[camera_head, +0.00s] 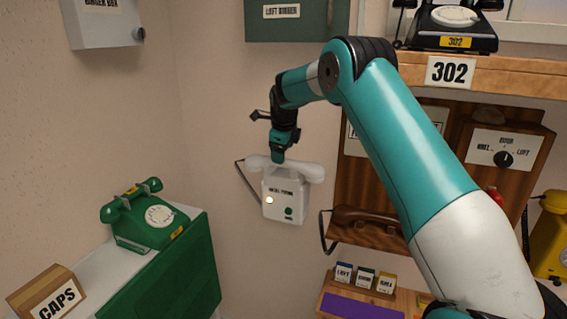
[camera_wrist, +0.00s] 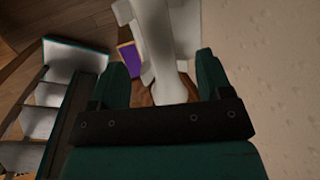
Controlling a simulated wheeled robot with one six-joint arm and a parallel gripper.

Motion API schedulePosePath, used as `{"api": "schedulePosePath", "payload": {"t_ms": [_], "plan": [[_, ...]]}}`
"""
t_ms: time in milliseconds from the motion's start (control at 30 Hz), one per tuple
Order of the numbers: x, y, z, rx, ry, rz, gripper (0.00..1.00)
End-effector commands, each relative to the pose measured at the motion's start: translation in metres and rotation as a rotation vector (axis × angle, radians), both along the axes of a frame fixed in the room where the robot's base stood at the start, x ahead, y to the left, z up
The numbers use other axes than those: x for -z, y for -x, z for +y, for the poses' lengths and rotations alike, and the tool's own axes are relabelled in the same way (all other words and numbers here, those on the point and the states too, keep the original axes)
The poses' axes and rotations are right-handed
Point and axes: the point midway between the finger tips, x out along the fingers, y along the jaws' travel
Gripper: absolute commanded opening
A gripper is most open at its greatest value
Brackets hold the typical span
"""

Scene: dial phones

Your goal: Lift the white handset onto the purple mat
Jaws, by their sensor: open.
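The white handset (camera_head: 310,171) lies across the top of a white wall phone with a round button and a green button on its front. In the wrist view the handset (camera_wrist: 165,75) runs up between my two fingers. My gripper (camera_head: 279,157) is open and right at the handset's middle from above, its fingers on either side of the grip; I cannot tell whether they touch it. The purple mat (camera_head: 360,306) lies on a wooden shelf at the bottom, right of and below the wall phone. It also shows as a small purple patch in the wrist view (camera_wrist: 131,62).
Several labelled card boxes (camera_head: 365,277) stand at the shelf's back, behind the mat. A brown handset (camera_head: 366,217) rests on a wooden panel above them. A green dial phone (camera_head: 147,214) sits at the left. Open air lies before the wall phone.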

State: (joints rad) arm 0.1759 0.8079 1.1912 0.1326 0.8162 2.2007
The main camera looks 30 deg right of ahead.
Motion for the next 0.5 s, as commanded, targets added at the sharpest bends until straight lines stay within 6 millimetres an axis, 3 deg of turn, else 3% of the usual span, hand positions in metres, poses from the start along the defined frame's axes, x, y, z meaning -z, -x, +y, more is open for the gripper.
{"api": "schedulePosePath", "payload": {"t_ms": [500], "plan": [[0.049,-0.012,-0.009,-0.001,0.001,0.002,0.72]]}}
